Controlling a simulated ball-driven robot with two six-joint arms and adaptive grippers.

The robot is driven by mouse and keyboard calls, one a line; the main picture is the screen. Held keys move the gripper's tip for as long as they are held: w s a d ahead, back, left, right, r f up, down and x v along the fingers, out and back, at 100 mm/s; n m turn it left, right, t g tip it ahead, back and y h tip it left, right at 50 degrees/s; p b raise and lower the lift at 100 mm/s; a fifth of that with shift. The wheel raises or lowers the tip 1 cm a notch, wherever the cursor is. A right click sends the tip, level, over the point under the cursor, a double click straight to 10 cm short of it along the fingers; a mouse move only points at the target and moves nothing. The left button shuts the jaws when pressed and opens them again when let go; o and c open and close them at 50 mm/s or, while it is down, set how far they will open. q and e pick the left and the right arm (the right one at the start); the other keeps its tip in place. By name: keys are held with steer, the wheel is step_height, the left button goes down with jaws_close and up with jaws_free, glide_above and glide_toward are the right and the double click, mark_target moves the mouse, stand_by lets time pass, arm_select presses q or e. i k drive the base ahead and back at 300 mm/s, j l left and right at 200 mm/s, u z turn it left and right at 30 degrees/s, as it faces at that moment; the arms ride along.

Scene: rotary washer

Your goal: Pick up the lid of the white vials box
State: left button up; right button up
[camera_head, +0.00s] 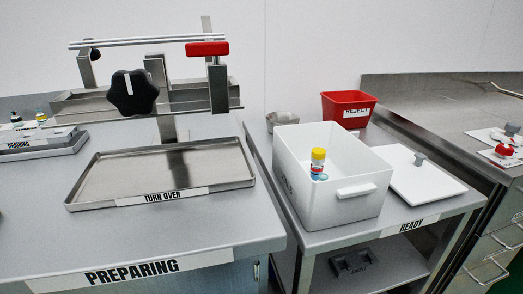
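The white vials box (345,205) stands open on the table labelled READY. A vial with a yellow cap (318,160) and a blue-and-white body stands inside it; the box's front wall partly hides the interior. A flat white lid (430,190) with a grey knob (419,159) lies on the same table, just right of the box. The lid is off the box, knob up. Neither of my grippers is in view.
A red REJECT bin (348,108) stands behind the box, with a grey object (282,120) to its left. The washer (150,95) and TURN OVER tray (155,172) are on the PREPARING table (230,235). A steel counter (450,115) borders the right.

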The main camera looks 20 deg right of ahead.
mark_target(414, 179)
steer(key=z, duration=1.6)
steer(key=u, duration=0.4)
steer(key=i+l+u, duration=0.25)
steer(key=l, duration=0.2)
steer(key=l+u, duration=0.25)
steer(key=l, duration=0.2)
steer(key=l+u, duration=0.25)
steer(key=l, duration=0.2)
